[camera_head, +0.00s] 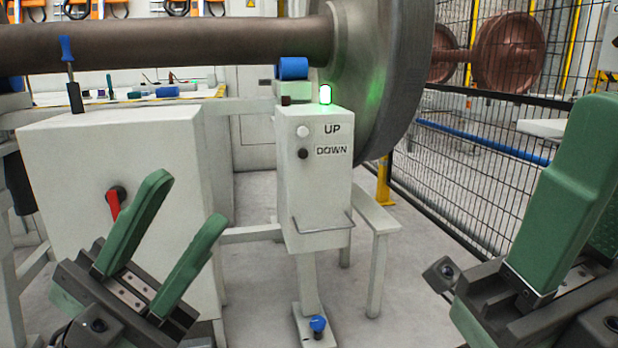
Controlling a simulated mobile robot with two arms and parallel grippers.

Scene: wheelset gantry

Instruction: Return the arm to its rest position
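My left gripper (180,232) is at the lower left, its two green fingers spread apart with nothing between them. It is in front of the grey cabinet with the red rotary switch (114,203). My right gripper (597,195) is at the right edge, large and close to the camera. One green finger shows fully and part of another shows behind it at the frame edge, so its opening is unclear. Neither gripper appears to touch the control box (314,185), which has UP and DOWN buttons and a lit green lamp (325,94).
A wheelset with a thick axle (160,42) and a large wheel (395,70) spans the top. A grey cabinet (60,170) stands left. A black mesh fence (480,130) runs along the right. A workbench (215,91) is behind. Floor (400,290) shows between the grippers.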

